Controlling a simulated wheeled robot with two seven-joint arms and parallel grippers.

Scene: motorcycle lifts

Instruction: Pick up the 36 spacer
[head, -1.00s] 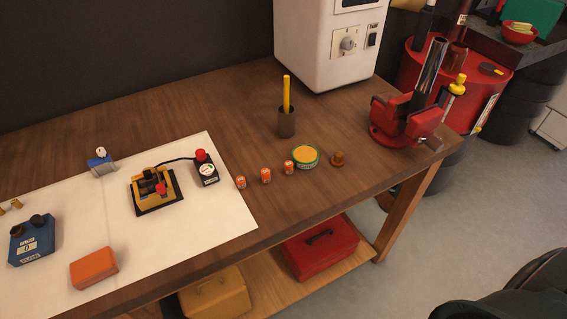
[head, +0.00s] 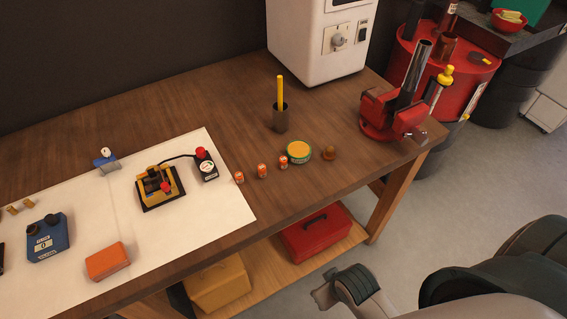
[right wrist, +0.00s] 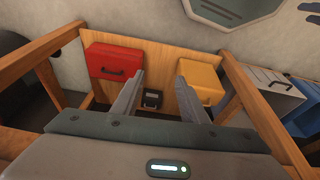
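Three small orange cylinders with pale labels stand in a row on the wooden workbench: a left one (head: 239,177), a middle one (head: 262,171) and a right one (head: 283,162). Their markings are too small to read, so I cannot tell which is the 36 spacer. My right gripper (right wrist: 160,78) is open and empty in the right wrist view, facing the bench's lower shelf. In the head view my right arm comes in at the lower right, in front of the bench and apart from the cylinders. My left gripper is not in view.
A green-and-yellow round tin (head: 298,152) and a small brass piece (head: 329,153) stand beside the cylinders. A white sheet (head: 215,218) carries a yellow-black fixture (head: 160,187). A red toolbox (head: 318,232) sits on the lower shelf.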

